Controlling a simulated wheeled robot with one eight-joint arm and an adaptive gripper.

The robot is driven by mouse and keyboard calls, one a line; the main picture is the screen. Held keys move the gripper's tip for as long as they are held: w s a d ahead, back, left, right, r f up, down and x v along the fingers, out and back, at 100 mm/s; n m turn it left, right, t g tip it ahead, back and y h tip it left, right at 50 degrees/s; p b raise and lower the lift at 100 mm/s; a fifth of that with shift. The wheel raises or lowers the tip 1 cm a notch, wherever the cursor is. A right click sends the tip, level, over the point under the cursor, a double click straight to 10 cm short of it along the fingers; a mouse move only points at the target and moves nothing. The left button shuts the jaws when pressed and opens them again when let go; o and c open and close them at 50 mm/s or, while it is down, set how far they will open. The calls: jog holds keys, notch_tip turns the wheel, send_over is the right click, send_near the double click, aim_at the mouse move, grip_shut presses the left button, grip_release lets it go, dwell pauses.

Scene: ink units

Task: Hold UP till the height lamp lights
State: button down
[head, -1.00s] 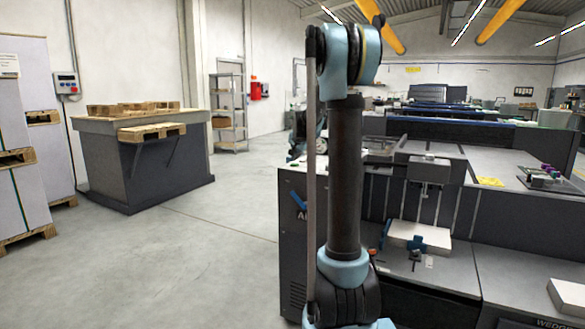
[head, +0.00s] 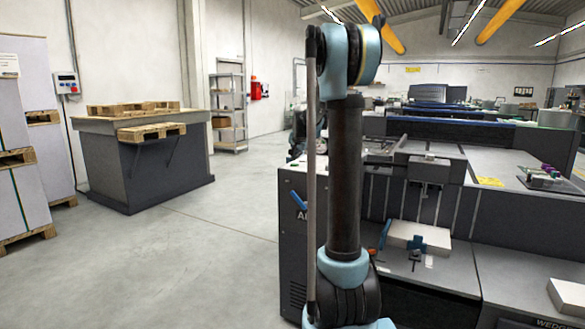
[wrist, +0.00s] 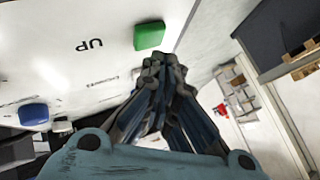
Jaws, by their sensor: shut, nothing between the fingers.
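In the wrist view, a white panel fills the upper left. A green button (wrist: 149,35) stands out from it near the top. The word UP (wrist: 89,45) is printed upside down on the panel, left of the green button. A blue button (wrist: 33,114) sits at the far left. My gripper (wrist: 162,62) is shut and empty, its fingertips just below the green button in the picture. I cannot tell whether they touch it. No lit height lamp can be made out. The head view shows my arm, but the gripper is not clearly seen there.
In the head view, a grey machine (head: 460,225) stands right of my arm, with a white block (head: 420,237) on its ledge. A dark workbench (head: 140,165) with wooden pallets stands at the left. The floor (head: 190,265) between them is clear.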

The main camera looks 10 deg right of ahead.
aim_at(296, 164)
jog(key=shift+f, duration=0.2)
jog(key=shift+s+f, duration=0.1)
jog(key=shift+f, duration=0.05)
jog(key=shift+f, duration=0.45)
dwell(0.8)
jog(key=shift+r, duration=0.15)
dwell(4.4)
jog(key=shift+r, duration=0.7)
jog(key=shift+r, duration=2.55)
jog(key=shift+s, duration=0.1)
